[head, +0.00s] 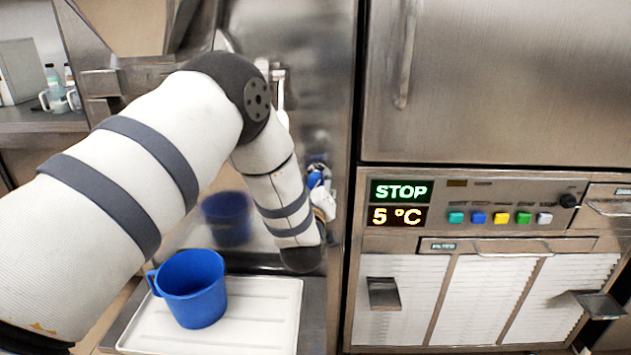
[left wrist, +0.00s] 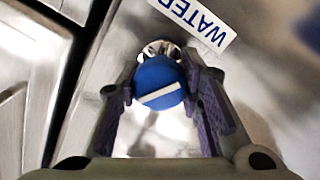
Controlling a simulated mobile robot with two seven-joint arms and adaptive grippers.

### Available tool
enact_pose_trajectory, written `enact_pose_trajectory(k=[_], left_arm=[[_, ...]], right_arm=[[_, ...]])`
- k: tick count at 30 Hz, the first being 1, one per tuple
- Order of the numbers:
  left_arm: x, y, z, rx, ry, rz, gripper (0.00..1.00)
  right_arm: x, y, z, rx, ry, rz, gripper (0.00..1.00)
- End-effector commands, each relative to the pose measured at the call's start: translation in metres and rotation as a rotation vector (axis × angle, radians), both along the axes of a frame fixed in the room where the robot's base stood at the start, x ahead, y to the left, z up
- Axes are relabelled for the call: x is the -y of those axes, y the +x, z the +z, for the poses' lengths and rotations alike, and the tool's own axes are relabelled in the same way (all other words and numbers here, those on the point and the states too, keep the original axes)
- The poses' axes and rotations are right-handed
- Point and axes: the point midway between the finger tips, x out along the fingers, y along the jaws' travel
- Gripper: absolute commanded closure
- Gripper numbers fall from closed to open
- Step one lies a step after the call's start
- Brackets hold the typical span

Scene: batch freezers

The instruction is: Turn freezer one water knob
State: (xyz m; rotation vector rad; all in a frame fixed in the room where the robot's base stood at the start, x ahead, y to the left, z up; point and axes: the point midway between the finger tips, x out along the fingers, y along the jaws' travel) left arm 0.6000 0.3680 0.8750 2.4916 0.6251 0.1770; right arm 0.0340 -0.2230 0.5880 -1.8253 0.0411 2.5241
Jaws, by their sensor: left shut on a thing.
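The water knob (left wrist: 159,84) is round and blue with a white bar across its face. In the left wrist view it sits between the two fingers of my left gripper (left wrist: 163,92), near their tips, and the gripper is shut on it. A white label reading "WATER" (left wrist: 200,20) is beside it on the metal panel. In the head view my left arm reaches to the steel freezer front, where a bit of the blue knob (head: 315,179) shows; my arm hides much of the gripper (head: 322,195). My right gripper is not in view.
A blue jug (head: 190,290) stands on a white tray (head: 275,312) below my left arm. To the right is a control panel (head: 480,200) showing "STOP" and "5 °C", with several coloured buttons. Bottles and mugs (head: 58,95) stand on a counter at the far left.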

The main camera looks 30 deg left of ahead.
Motion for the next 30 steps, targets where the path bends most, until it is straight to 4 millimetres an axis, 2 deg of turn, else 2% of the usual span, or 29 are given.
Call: enact_pose_trajectory(k=[15,30], left_arm=[[0.001,0.0,0.002,-0.249,0.406,-0.001,0.95],[0.0,-0.001,0.0,-0.468,0.761,0.0,0.95]], right_arm=[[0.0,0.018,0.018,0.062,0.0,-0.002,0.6],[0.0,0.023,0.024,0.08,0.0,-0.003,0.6]])
